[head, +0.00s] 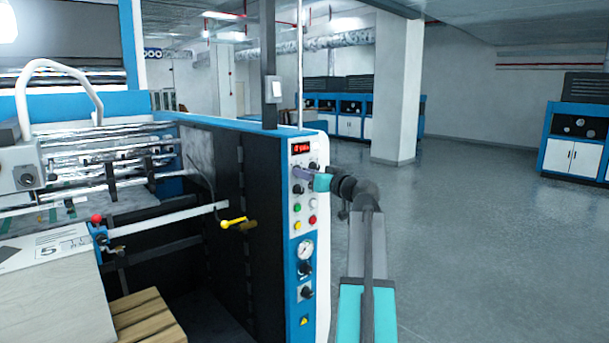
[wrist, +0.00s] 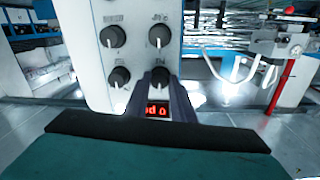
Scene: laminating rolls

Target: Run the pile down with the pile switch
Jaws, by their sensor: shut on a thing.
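The white-and-blue control panel (head: 305,240) stands at the middle of the head view, with a red-lit display (head: 301,148) near its top. My gripper (head: 300,174) reaches it from the right, just under the display. In the wrist view my gripper (wrist: 167,98) has its dark fingers shut on a black rotary knob (wrist: 160,76) beside the display (wrist: 157,110). The knob's label is too small to read, so I cannot confirm it is the pile switch. The pile (head: 45,295), a pale stack with a printed top, is at the lower left on a wooden pallet (head: 150,318).
Other black knobs (wrist: 119,77) sit close to my fingers. Coloured buttons (head: 297,225), a gauge (head: 305,250) and more knobs lie lower on the panel. A yellow-handled lever (head: 235,223) sticks out left of it. The floor (head: 470,230) to the right is clear.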

